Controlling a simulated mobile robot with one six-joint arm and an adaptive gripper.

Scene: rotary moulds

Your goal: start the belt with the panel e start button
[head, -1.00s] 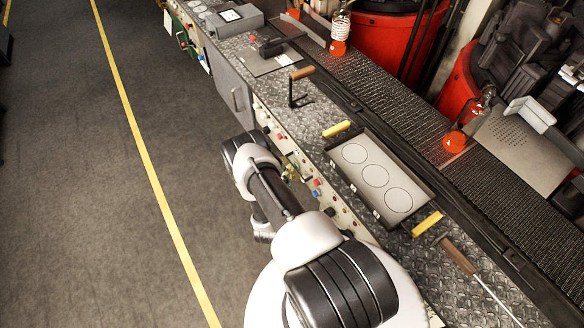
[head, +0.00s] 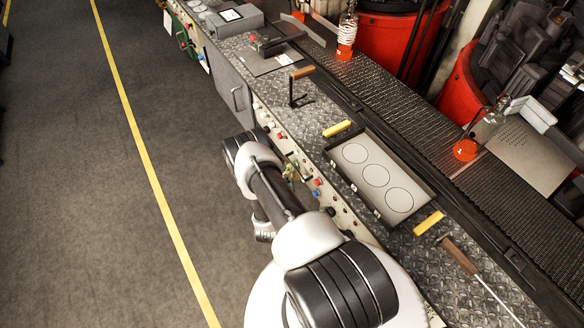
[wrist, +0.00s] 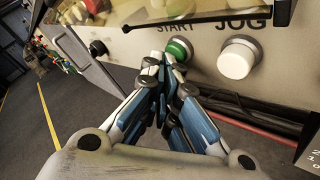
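In the wrist view, my gripper (wrist: 164,62) has its fingers together with nothing seen between them. Its tips are right at the green button (wrist: 179,50) under the word START and cover its left part. I cannot tell whether they press it. A white button (wrist: 238,58) sits to the right under the word JOG. No letter naming the panel (wrist: 210,70) is readable. In the head view my arm hides part of the panel front. The belt (head: 410,110) runs along the right side and carries glowing orange-based glass bottles (head: 466,149).
A tray with three circles (head: 375,175) lies on the metal bench top beside the belt. Yellow-handled and wooden-handled tools (head: 459,255) lie near it. A dark knob (wrist: 98,48) sticks out left of my gripper. The floor (head: 80,200) to the left is clear.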

